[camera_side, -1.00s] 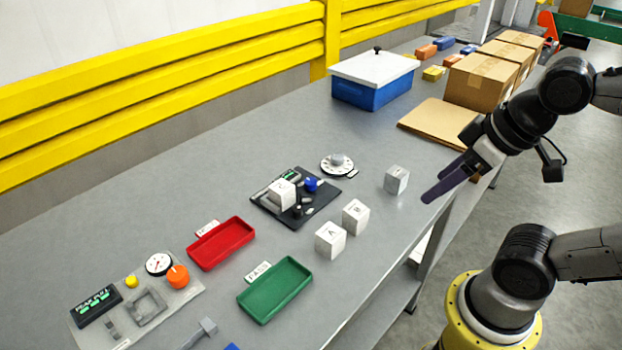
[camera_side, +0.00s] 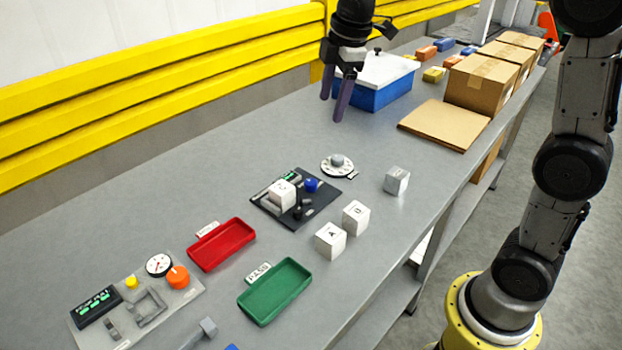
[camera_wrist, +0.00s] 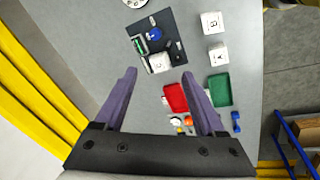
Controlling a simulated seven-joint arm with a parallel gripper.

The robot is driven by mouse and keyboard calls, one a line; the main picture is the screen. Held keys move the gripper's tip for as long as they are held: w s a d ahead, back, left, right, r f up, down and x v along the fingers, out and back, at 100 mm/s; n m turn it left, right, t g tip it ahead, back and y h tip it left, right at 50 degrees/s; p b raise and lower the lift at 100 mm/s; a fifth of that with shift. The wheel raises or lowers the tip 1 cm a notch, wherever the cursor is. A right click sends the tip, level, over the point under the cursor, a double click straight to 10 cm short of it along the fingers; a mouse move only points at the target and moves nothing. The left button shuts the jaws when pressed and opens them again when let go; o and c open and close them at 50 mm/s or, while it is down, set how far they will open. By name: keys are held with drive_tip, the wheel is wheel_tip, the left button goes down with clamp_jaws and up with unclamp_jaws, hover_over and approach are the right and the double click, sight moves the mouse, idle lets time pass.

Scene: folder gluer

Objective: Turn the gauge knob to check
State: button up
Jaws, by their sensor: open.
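The plate carries a blue knob (camera_side: 311,184), a small green display (camera_side: 291,175) and a white cube (camera_side: 281,194). In the wrist view the plate (camera_wrist: 172,24), blue knob (camera_wrist: 155,33) and cube (camera_wrist: 160,63) show ahead of the fingers, and the dial (camera_wrist: 135,2) is cut by the top edge. Which knob is the gauge knob I cannot tell. My gripper (camera_side: 333,100) is open and empty, above the bench near the blue bin.
Cubes A (camera_side: 330,240) and B (camera_side: 355,217) and a grey cube (camera_side: 396,180) stand nearby. Red (camera_side: 221,244) and green (camera_side: 274,291) trays and a panel with an orange knob (camera_side: 177,276) lie at the front left. A lidded blue bin (camera_side: 372,95) stands behind.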

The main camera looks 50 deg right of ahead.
drive_tip(key=w+d+f+g, duration=0.1)
drive_tip(key=w+f, duration=0.4)
drive_tip(key=g, duration=0.2)
approach(311, 182)
drive_tip(key=shift+t, duration=0.3)
wheel_tip(311, 182, down, 9)
drive_tip(key=shift+s+d+f, duration=0.1)
drive_tip(key=shift+d, duration=0.05)
clamp_jaws()
